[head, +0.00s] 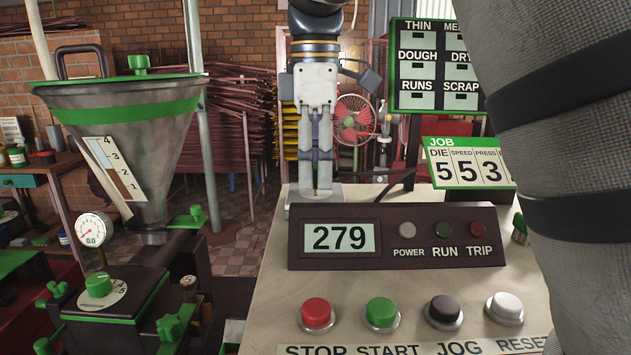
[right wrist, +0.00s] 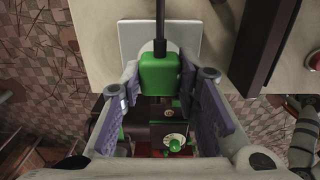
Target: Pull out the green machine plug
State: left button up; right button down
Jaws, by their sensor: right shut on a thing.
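The green plug (right wrist: 158,73) shows in the right wrist view, with a black cord (right wrist: 160,22) running from it. My right gripper (right wrist: 158,90) is shut on the plug, with a purple pad at each side. A pale plate (right wrist: 185,38) lies behind the plug; I cannot tell whether the plug is still seated. In the head view, my right gripper (head: 316,180) points down behind the display box, and the plug cannot be made out there. My left gripper is not in view.
The display box (head: 400,262) reading 279 stands on the pale console (head: 262,300), with several push buttons in front. The green-banded hopper (head: 130,130) machine stands at the left. The JOB board (head: 465,162) is at the right. A dark cable (head: 395,187) runs behind the box.

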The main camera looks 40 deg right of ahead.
aim_at(316, 166)
jog(key=shift+r, duration=2.5)
